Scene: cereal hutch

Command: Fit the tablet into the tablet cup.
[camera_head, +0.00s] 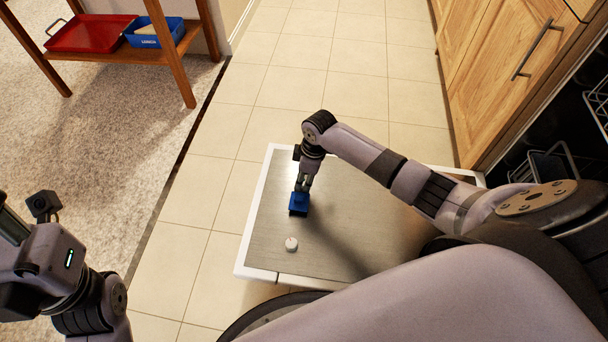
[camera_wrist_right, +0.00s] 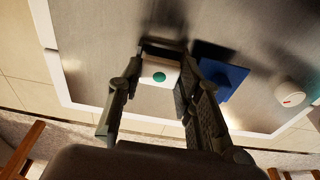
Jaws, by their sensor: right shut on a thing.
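The tablet (camera_wrist_right: 160,75) is a white block with a green dot on top. In the right wrist view it sits between the two fingers of my right gripper (camera_wrist_right: 152,92), which is shut on it. In the head view my right gripper (camera_head: 301,186) points down low over the steel door; the tablet cannot be made out there. A blue square flap (camera_wrist_right: 226,78) lies just right of the fingers in the wrist view, and the blue part shows under the gripper in the head view (camera_head: 298,204). The tablet cup's opening is hidden, so I cannot tell whether the tablet is inside it. My left gripper's fingers are out of frame.
The open steel door (camera_head: 350,215) has a white rim. A white round cap (camera_head: 291,244) stands near the blue part. A wooden shelf with a red tray (camera_head: 90,33) and blue box (camera_head: 155,31) stands far left.

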